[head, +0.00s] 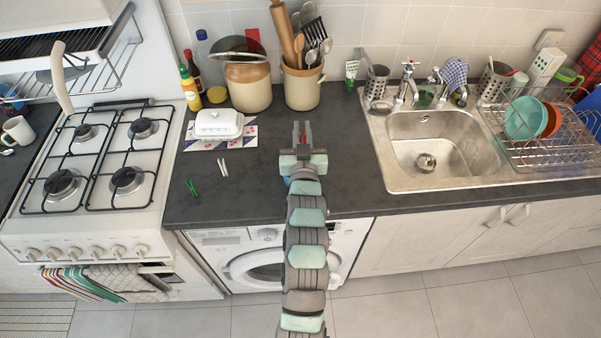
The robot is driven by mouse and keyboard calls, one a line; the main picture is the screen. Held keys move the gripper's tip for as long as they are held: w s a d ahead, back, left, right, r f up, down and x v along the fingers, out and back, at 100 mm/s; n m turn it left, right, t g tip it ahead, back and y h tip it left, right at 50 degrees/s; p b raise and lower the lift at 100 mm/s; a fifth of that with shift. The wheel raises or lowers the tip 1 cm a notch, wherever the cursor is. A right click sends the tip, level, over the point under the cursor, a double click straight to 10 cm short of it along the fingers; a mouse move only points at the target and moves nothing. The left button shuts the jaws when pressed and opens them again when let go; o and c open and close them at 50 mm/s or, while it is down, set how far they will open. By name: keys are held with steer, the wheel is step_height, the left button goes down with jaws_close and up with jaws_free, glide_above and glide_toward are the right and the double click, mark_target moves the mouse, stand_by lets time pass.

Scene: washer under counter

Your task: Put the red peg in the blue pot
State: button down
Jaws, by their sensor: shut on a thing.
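My gripper (302,132) is over the dark counter, pointing toward the back wall. It is shut on the red peg (301,130), of which only a small bit of red shows between the fingers. A small patch of blue (287,181) shows at the left edge of my wrist. It may be the blue pot, but my arm hides nearly all of it. I cannot tell the height of the peg above the counter.
A green peg (191,187) and a white peg (223,168) lie on the counter at left. A white butter dish (218,124), a brown-and-cream jar (248,88) and a utensil crock (302,89) stand behind. The sink (425,160) is at right, the stove (95,160) at left.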

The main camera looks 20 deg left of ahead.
step_height(320, 180, down, 5)
steer(key=shift+b, duration=0.5)
steer(key=c, duration=1.3)
jaws_free()
steer(key=shift+s, duration=0.1)
steer(key=b+v, duration=0.2)
steer(key=v, duration=0.8)
steer(key=shift+s+d, duration=0.15)
steer(key=shift+s, duration=0.2)
